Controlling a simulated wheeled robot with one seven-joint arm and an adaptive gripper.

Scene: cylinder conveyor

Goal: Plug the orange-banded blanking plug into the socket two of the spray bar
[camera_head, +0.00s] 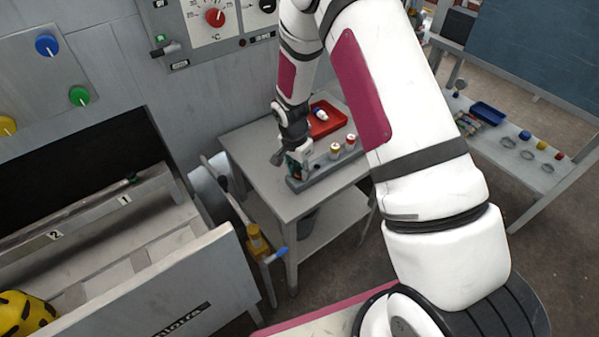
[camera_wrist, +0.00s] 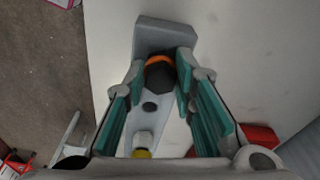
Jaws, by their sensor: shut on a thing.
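My gripper (camera_head: 293,165) is over the left end of the grey plug rack (camera_head: 318,172) on the side table. In the wrist view my gripper (camera_wrist: 160,82) is shut on the orange-banded plug (camera_wrist: 159,62), which has a dark top between the fingertips. The plug appears still at the rack; I cannot tell whether it is clear of its hole. A yellow-banded plug (camera_head: 335,150) and a red-banded plug (camera_head: 350,141) stand in the rack. The spray bar (camera_head: 85,222) lies in the open machine at left, with labels 1 and 2. Socket two, near label 2 (camera_head: 57,235), is not clearly visible.
A red tray (camera_head: 325,118) with a white and blue item sits behind the rack. A yellow valve with a blue handle (camera_head: 256,244) stands between table and machine. The machine's front wall (camera_head: 180,290) rises before the spray bar. A shelf (camera_head: 515,160) stands at right.

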